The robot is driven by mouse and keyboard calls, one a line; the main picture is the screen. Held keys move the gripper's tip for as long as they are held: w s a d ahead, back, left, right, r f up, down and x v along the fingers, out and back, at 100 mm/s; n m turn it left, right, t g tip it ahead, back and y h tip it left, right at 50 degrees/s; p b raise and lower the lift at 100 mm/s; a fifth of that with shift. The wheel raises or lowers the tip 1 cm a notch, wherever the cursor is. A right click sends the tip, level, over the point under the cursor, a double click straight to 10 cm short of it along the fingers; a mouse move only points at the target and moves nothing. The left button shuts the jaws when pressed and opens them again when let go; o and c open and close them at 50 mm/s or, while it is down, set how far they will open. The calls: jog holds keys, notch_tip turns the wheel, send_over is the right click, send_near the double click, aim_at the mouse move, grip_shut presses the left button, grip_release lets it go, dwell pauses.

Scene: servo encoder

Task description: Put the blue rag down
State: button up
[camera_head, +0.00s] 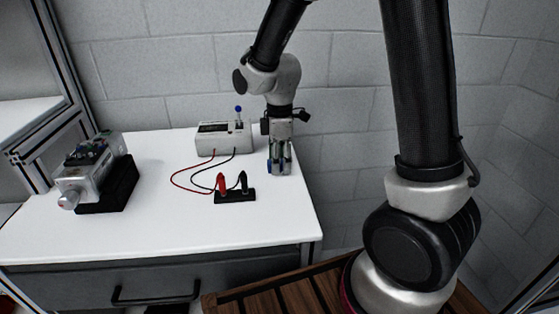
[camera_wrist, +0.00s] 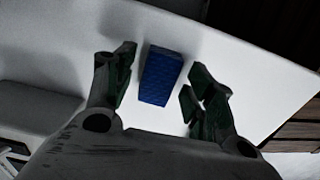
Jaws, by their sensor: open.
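The blue rag (camera_wrist: 161,76) is a folded, textured rectangular block in the wrist view. It lies on the white table, between and just beyond the fingertips of my gripper (camera_wrist: 157,88). The fingers are spread, with a gap on each side of the rag. In the head view my gripper (camera_head: 280,164) points down over the right part of the white table (camera_head: 150,232).
A white meter box (camera_head: 222,139) with a blue-topped lever stands left of my gripper. Red and black leads run to probes in a black holder (camera_head: 235,196) in front. A silver servo device (camera_head: 90,172) on a black base stands at the left. The table's right edge is close to my gripper.

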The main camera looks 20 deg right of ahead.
notch_tip(320, 180, up, 11)
jog(key=s+d+r+m+t, duration=0.2)
jog(key=s+d+r+m, duration=0.1)
jog(key=s+d+m, duration=0.4)
jog(key=s+d+r+m+t, duration=0.2)
jog(key=s+d+r+m, duration=0.2)
jog(key=s, duration=0.9)
jog(key=d+m, duration=0.3)
jog(key=m, duration=0.1)
jog(key=shift+d+r+m, duration=0.25)
jog(key=shift+r+m, duration=0.05)
jog(key=shift+m, duration=0.1)
jog(key=shift+o, duration=0.4)
